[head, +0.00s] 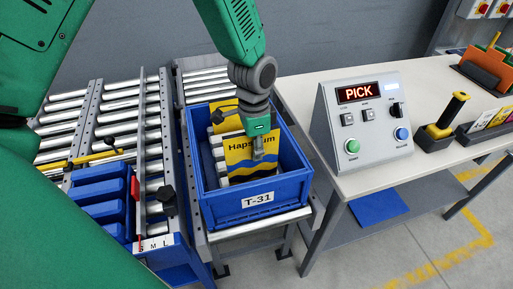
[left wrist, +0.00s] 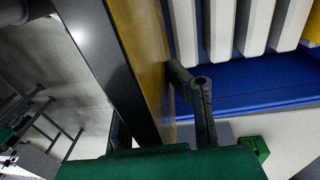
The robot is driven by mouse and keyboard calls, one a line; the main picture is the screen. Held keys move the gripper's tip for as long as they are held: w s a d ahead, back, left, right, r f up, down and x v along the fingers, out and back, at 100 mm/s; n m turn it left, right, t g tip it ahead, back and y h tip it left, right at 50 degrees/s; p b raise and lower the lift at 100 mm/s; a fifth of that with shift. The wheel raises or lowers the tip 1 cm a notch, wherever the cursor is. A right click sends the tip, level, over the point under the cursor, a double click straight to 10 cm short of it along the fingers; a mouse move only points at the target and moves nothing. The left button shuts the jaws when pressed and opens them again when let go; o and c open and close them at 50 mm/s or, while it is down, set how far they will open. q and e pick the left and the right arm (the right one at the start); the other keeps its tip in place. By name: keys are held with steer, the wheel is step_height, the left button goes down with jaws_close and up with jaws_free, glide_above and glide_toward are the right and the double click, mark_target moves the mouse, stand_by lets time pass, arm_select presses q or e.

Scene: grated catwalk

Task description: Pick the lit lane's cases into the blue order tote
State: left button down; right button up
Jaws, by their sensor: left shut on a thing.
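The blue order tote (head: 262,200), labelled T-31, stands on a roller conveyor in the middle of the head view. My left gripper (head: 258,153) reaches down into it from above and is shut on a yellow case (head: 240,150) with dark lettering and a blue wavy band. The case stands upright inside the tote's outline; I cannot tell whether it touches the floor. In the left wrist view, the gripper (left wrist: 160,110) has the case's yellow face (left wrist: 152,50) between its fingers. Pale items show beside the case, partly hidden. My right gripper is not in view.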

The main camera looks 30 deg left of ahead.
mark_target(255, 170)
arm_select(q)
steer(key=shift+a+p, duration=0.1)
steer(key=shift+p, duration=0.25)
stand_by(0.7)
stand_by(0.6)
steer(key=shift+f+b, duration=2.05)
steer(key=shift+f, duration=2.1)
steer(key=c, duration=1.1)
jaws_free()
steer(key=shift+o, duration=0.2)
steer(key=shift+r, duration=0.1)
step_height(255, 170, up, 8)
steer(key=p, duration=0.7)
